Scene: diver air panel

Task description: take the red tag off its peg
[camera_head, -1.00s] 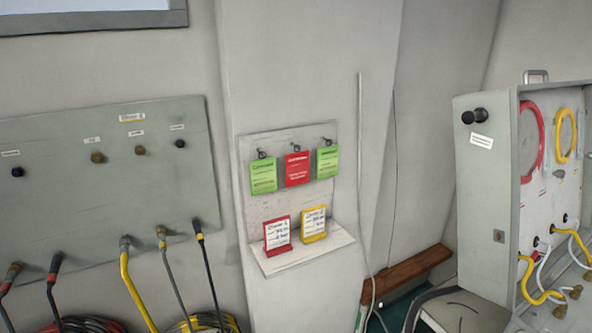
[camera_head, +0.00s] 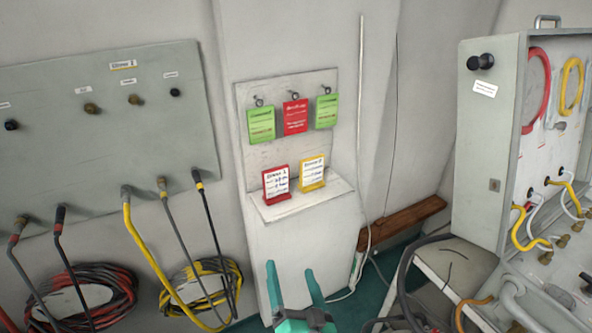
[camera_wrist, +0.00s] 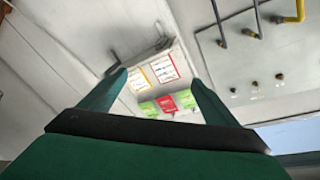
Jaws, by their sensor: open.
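The red tag (camera_head: 295,117) hangs on the middle peg of a small white wall board (camera_head: 290,151), between two green tags, left (camera_head: 261,125) and right (camera_head: 326,111). My gripper (camera_head: 291,267) is at the bottom of the head view, low and in front of the board, open and empty, with two teal fingers apart. In the wrist view the red tag (camera_wrist: 168,103) shows small and upside down between my fingertips (camera_wrist: 156,82), well apart from them. The peg is a small dark hook at the tag's top edge.
A shelf (camera_head: 302,202) under the tags bears a red-framed card (camera_head: 276,184) and a yellow-framed card (camera_head: 312,173). A hose panel (camera_head: 95,150) is at left, an open grey case (camera_head: 485,150) at right. Coiled hoses (camera_head: 90,295) hang low at left.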

